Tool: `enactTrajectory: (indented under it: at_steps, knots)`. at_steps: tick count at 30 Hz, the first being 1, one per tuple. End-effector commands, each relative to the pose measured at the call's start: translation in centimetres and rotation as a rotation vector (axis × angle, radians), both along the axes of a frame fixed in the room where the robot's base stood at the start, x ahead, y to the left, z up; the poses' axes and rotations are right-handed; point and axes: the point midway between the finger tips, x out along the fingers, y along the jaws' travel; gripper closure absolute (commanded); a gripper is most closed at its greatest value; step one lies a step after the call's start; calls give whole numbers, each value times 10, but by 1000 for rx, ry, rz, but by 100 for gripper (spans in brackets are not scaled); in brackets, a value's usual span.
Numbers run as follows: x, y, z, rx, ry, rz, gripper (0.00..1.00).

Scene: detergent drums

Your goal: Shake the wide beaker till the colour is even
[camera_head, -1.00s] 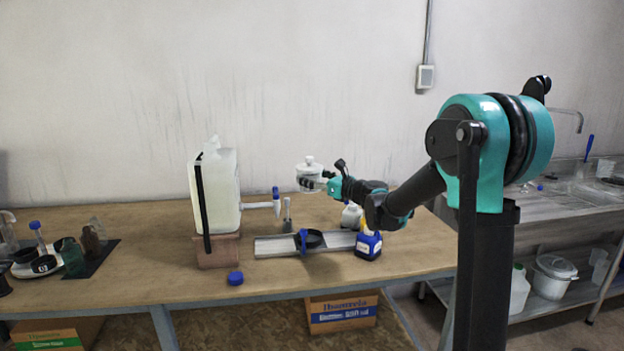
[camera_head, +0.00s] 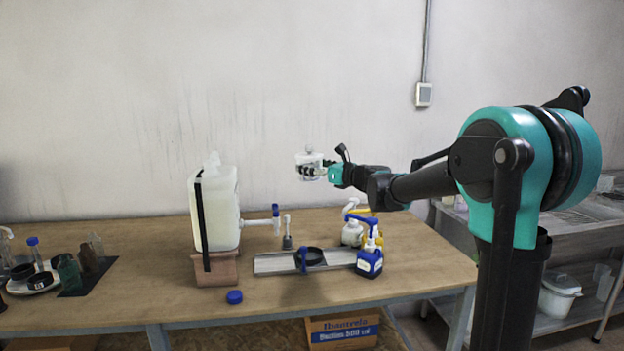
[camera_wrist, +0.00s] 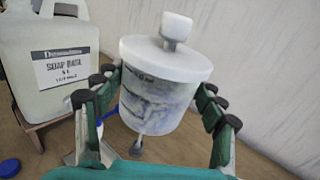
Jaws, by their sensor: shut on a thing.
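The wide beaker (camera_wrist: 160,98) has a white lid with a knob on top. Its contents show uneven pale white and blue-grey streaks in the wrist view.
A large soap base jug (camera_head: 222,210) stands on a brown block left of the beaker, its tap pointing right. A blue cap (camera_head: 234,297) lies at front.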

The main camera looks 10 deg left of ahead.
Motion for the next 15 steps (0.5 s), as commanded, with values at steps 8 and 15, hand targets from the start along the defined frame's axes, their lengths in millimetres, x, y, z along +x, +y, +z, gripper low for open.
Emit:
enactTrajectory:
  at_steps: [8,15]
  knots:
    - [1,0,7,0,0,0,71]
    - [-1,0,33,1,0,0,71]
